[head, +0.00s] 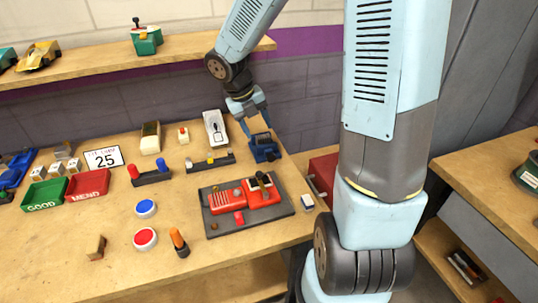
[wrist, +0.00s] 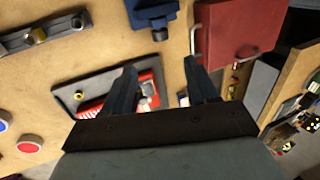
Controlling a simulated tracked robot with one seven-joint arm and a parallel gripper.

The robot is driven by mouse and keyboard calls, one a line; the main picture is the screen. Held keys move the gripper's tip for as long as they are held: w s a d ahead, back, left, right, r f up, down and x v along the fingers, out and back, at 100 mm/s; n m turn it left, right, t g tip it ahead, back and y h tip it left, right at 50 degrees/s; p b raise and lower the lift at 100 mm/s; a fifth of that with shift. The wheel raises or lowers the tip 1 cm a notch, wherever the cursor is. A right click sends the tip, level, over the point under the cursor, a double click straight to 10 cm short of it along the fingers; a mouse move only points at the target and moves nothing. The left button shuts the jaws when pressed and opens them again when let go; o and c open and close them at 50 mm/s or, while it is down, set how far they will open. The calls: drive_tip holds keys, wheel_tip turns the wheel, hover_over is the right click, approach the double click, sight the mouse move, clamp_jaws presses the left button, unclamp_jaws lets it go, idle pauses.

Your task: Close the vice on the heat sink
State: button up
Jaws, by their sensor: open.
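The blue vice (head: 264,147) stands near the right side of the workbench. In the wrist view the vice (wrist: 152,10) is cut off by the top edge, with a dark round knob toward my gripper. I cannot make out a heat sink between its jaws, nor how far apart they are. My gripper (head: 257,125) hangs just above and behind the vice in the head view. In the wrist view my gripper (wrist: 163,74) has its two dark blue fingers spread apart, with nothing held between them.
A dark board with a red device (head: 245,203) lies in front of the vice. A dark rail (head: 210,162) is to its left. A small white-and-blue block (head: 307,202) sits near the bench's right edge. A red cabinet (wrist: 235,30) with a handle stands beyond that edge.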

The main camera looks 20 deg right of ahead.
sight(270, 155)
drive_tip(key=x, duration=1.2)
drive_tip(key=shift+d+f, duration=0.15)
drive_tip(key=shift+f, duration=0.25)
drive_tip(key=c, duration=1.1)
